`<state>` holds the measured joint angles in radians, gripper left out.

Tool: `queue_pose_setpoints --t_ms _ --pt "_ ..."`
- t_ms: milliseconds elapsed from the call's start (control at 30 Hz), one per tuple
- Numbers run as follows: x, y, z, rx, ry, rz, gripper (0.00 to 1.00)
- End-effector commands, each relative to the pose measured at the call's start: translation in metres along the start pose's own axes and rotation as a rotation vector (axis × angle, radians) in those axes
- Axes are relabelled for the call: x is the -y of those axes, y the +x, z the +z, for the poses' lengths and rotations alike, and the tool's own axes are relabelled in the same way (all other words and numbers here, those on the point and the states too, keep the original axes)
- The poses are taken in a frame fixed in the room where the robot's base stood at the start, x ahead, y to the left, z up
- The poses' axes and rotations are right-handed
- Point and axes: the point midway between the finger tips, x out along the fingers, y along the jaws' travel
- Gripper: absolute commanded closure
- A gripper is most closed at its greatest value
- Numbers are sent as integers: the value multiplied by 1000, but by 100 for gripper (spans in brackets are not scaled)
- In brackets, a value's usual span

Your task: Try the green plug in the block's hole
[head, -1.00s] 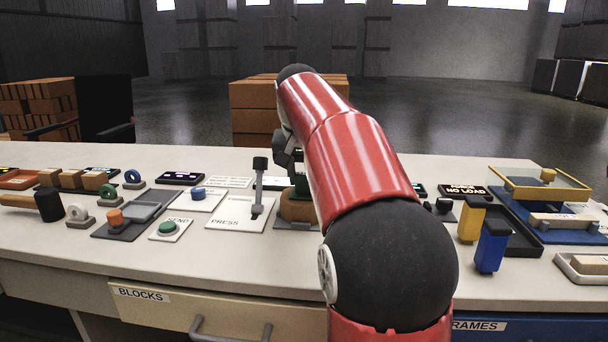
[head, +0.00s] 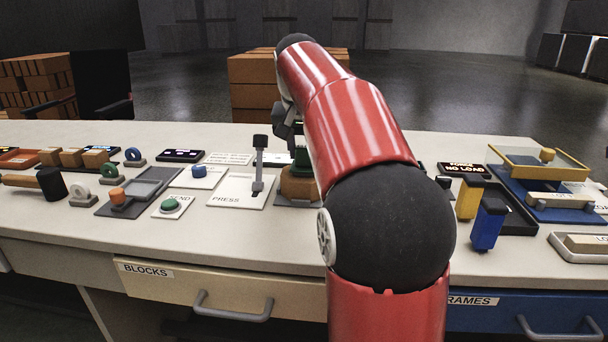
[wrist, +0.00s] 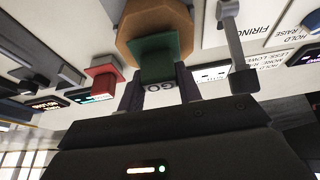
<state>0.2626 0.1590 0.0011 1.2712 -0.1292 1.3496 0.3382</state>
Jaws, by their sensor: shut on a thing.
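The green plug (wrist: 158,60) is between the fingers of my gripper (wrist: 160,92), which is shut on it, in the wrist view. The plug's far end meets or overlaps the brown, many-sided block (wrist: 144,17); I cannot tell how far it is in the hole, which is hidden. My red arm hides the block's right side and most of the gripper there.
A lever (head: 259,165) on the white PRESS plate (head: 232,190) stands close left of the block. In the wrist view a red piece (wrist: 103,80) lies left of the plug. Yellow (head: 469,198) and blue (head: 488,222) upright pieces stand to the right. The bench's front strip is fairly clear.

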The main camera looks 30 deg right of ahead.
Motion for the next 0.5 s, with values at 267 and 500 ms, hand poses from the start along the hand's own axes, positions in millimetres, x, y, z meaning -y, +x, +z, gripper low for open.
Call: queue_pose_setpoints --t_ms 267,500 --pt "0 -29 -12 -8 0 -2 88" --pt "0 -44 -18 -11 1 -3 88"
